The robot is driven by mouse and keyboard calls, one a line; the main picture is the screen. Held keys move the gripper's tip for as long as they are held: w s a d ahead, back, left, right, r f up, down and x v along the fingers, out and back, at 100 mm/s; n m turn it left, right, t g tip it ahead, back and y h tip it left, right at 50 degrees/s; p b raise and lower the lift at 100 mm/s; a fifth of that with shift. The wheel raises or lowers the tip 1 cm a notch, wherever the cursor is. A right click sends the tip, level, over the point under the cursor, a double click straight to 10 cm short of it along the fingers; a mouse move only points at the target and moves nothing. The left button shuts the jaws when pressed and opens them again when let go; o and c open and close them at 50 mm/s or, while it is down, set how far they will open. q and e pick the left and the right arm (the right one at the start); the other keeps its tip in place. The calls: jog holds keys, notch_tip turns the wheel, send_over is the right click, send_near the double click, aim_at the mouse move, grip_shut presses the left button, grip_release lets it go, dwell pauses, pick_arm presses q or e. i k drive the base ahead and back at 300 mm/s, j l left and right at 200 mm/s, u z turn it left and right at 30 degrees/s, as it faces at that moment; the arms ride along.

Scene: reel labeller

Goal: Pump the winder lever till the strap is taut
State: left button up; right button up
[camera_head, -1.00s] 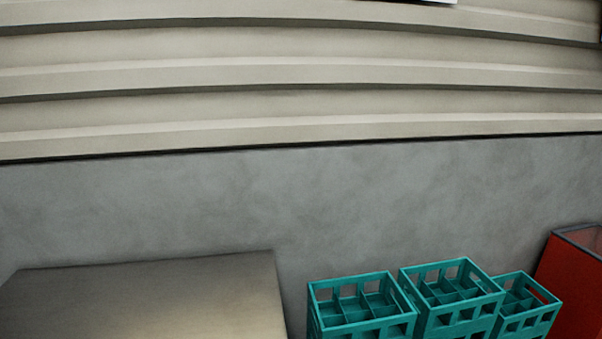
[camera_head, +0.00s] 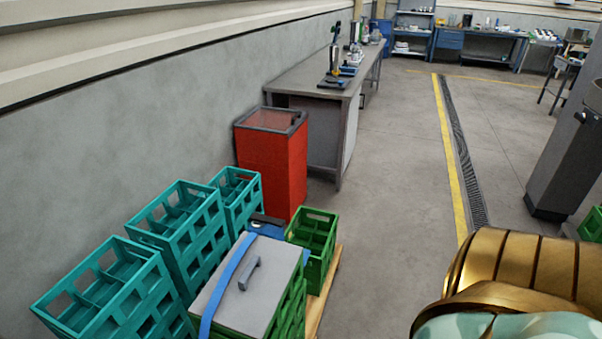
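A blue strap (camera_head: 228,283) runs over a grey lid (camera_head: 262,291) that tops a stack of green crates at the lower middle. A grey handle (camera_head: 249,273) stands on the lid. A dark piece with blue around it (camera_head: 267,222) lies at the lid's far edge. It may be the winder, but it is too small to tell, and I cannot make out a lever or whether the strap is taut. Neither of my grippers is in view.
Teal crates (camera_head: 180,232) stand along the wall, left of the strapped stack. A red bin (camera_head: 272,163) and a long workbench (camera_head: 307,91) stand beyond. A green crate (camera_head: 314,237) sits on a wooden pallet (camera_head: 322,292).

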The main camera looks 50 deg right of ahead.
aim_at(258, 220)
jog(key=z, duration=1.25)
jog(key=l, duration=0.35)
jog(key=i+l+u, duration=0.1)
jog(key=l+u, duration=0.15)
jog(key=l, duration=0.5)
jog(key=l+u, duration=0.25)
jog(key=l, duration=0.5)
jog(key=i+l+u, duration=0.35)
jog(key=i+l, duration=0.5)
